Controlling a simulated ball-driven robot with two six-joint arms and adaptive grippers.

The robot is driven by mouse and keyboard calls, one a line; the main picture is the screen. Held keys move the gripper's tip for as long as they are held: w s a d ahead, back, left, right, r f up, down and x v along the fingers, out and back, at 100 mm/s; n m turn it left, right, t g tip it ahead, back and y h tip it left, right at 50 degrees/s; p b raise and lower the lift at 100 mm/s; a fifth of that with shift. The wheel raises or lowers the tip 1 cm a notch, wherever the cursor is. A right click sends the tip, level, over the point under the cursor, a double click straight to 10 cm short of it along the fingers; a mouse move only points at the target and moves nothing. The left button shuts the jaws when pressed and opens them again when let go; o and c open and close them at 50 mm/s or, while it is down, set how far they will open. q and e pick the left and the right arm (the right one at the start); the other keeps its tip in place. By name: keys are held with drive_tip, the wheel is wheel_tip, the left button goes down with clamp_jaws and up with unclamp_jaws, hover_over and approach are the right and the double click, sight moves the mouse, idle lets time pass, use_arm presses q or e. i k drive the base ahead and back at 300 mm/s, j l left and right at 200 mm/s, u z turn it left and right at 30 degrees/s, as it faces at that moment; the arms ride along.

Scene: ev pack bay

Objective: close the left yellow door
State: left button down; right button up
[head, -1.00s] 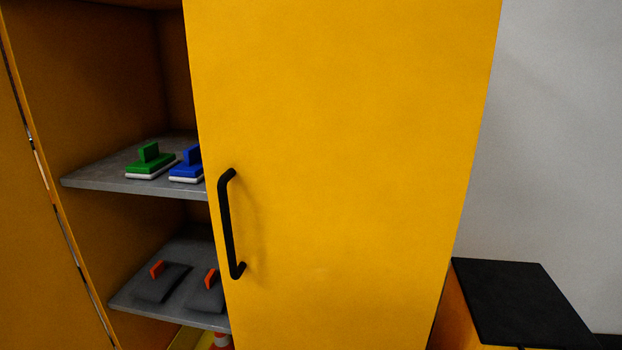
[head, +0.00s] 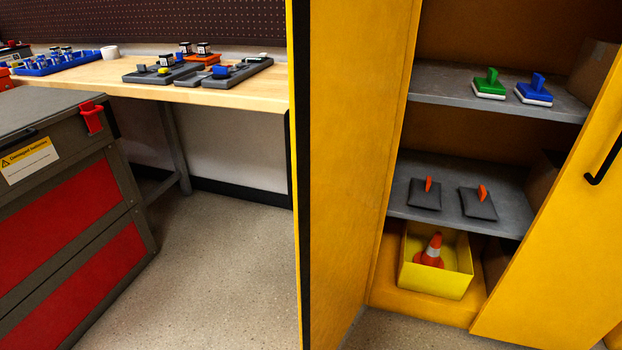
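The left yellow door (head: 360,150) stands open in the head view, swung out from the cabinet towards me. I see its inner face and its dark near edge; no handle shows on it. The right yellow door (head: 560,250) is partly open, angled across the right side of the cabinet opening. It has a black bar handle (head: 603,160). Neither of my grippers is in view.
The cabinet's upper shelf (head: 450,90) holds a green and a blue block tool. The lower shelf (head: 510,215) holds two dark pads. Below is a yellow bin (head: 435,280) with a cone. A grey-red chest (head: 70,220) and workbench (head: 220,95) stand left; floor (head: 220,270) between is clear.

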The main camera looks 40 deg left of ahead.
sight(346, 58)
drive_tip(key=j+z, duration=0.2)
drive_tip(key=j, duration=1.7)
drive_tip(key=i, duration=0.05)
